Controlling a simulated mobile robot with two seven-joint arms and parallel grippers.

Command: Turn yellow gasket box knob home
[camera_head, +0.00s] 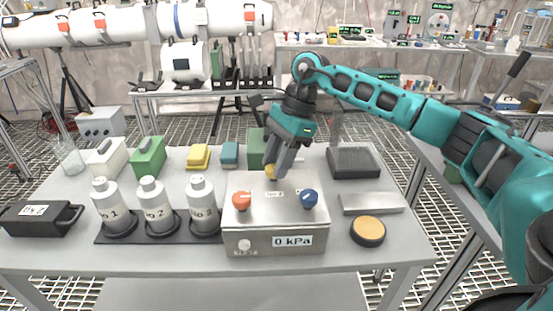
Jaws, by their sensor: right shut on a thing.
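A steel box (276,241) with a "0 kPa" display stands at the middle front of the table. On its top are an orange knob (241,201) at the front left, a blue knob (310,199) at the front right, and a yellow knob (270,171) at the back. My right gripper (277,172) comes down from above onto the yellow knob and is shut on it. The fingers partly hide the yellow knob, so its pointing direction cannot be told. My left gripper is not in view.
Bottles (151,204) stand left of the box on a dark tray (102,239). Behind them are a green box (148,157), a yellow block (198,157) and a teal block (230,154). Right are a dark tray (353,176), a grey bar (371,204) and a round orange-topped puck (368,230).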

